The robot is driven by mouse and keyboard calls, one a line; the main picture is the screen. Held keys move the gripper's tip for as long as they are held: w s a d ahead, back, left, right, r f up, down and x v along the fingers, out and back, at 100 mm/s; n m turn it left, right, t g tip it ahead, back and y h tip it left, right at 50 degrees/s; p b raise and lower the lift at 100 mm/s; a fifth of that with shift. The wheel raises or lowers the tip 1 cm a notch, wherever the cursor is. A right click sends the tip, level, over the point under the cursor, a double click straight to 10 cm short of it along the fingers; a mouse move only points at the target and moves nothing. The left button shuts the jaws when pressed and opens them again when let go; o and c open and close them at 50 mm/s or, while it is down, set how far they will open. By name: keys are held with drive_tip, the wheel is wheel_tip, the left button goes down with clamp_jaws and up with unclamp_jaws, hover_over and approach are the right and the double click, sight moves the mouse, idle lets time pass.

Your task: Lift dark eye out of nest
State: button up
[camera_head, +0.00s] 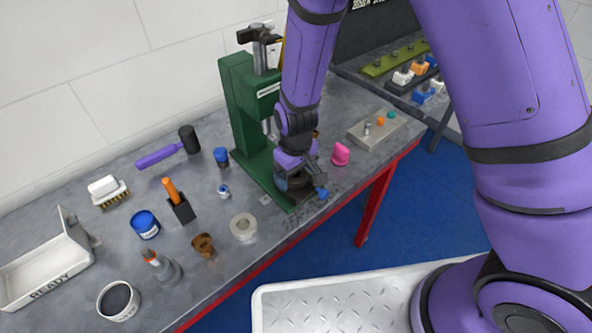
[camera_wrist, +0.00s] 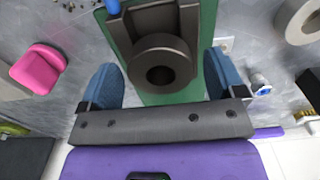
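The dark eye (camera_wrist: 160,68), a thick dark ring with a central hole, sits in the mouth of the dark grey U-shaped nest (camera_wrist: 189,28) on the green press base (camera_wrist: 206,36). My gripper (camera_wrist: 162,88) is open, with one blue finger on each side of the eye and a visible gap at both sides. Nothing is held. In the head view my gripper (camera_head: 301,187) is low over the front of the green press (camera_head: 243,110) and mostly hides the eye and nest.
A pink block (camera_head: 340,154) stands close to the right of my gripper. A pale ring (camera_head: 243,227) and a small blue-and-white part (camera_head: 223,191) lie to the left. The press column rises just behind. A grey plate (camera_head: 372,131) with small parts is further right.

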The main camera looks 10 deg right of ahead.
drive_tip(key=c, duration=0.9)
drive_tip(key=shift+r, duration=0.1)
drive_tip(key=shift+c, duration=0.2)
drive_tip(key=shift+r, duration=0.15)
drive_tip(key=shift+r, duration=1)
drive_tip(key=shift+r, duration=2)
